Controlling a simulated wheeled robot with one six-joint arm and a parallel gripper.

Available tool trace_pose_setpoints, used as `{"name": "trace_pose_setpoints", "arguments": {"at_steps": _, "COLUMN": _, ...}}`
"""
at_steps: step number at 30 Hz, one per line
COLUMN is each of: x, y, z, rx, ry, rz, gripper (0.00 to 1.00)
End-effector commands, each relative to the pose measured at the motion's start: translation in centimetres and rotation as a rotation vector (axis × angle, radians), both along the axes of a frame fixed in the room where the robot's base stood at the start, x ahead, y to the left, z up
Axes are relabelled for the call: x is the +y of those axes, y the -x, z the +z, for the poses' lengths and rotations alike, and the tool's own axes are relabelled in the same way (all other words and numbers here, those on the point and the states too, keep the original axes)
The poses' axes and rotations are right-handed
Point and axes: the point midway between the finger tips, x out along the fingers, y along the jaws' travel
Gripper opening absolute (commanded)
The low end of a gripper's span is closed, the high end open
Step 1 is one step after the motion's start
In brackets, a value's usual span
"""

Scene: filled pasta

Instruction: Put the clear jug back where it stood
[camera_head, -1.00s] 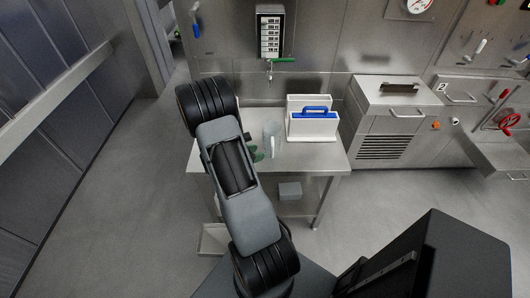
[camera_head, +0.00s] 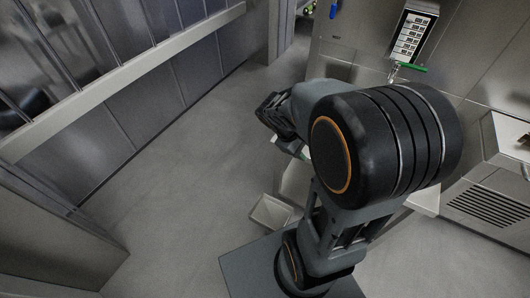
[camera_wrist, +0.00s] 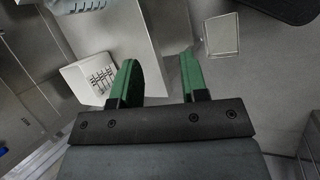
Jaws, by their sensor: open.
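My gripper (camera_wrist: 158,70) is open in the wrist view, with its two green fingers apart and nothing between them. In the head view my arm is folded across the middle and hides most of the steel table. The clear jug cannot be made out in the head view now. A pale object (camera_wrist: 75,5) is cut off at the top left of the wrist view; I cannot tell whether it is the jug.
A white slotted holder (camera_wrist: 92,80) is at the left in the wrist view. A shallow tray (camera_head: 271,212) lies on the floor beside the table. A grey vented unit (camera_head: 490,200) stands at the right. Open floor (camera_head: 185,170) lies to the left.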

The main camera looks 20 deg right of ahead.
Motion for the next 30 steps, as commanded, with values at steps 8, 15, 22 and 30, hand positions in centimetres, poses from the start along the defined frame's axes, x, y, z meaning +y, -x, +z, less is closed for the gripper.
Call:
{"name": "trace_pose_setpoints", "arguments": {"at_steps": 8, "x": 10.0, "y": 1.2, "z": 4.8, "rx": -0.444, "ry": -0.37, "rz": -0.221, "gripper": 0.4}}
{"name": "trace_pose_setpoints", "arguments": {"at_steps": 15, "x": 13.4, "y": 1.8, "z": 6.6, "rx": -0.57, "ry": -0.534, "rz": -0.297, "gripper": 0.4}}
{"name": "trace_pose_setpoints", "arguments": {"at_steps": 22, "x": 13.8, "y": 1.9, "z": 6.8, "rx": -0.58, "ry": -0.552, "rz": -0.306, "gripper": 0.4}}
{"name": "trace_pose_setpoints", "arguments": {"at_steps": 30, "x": 13.7, "y": 1.9, "z": 6.8, "rx": -0.579, "ry": -0.55, "rz": -0.305, "gripper": 0.4}}
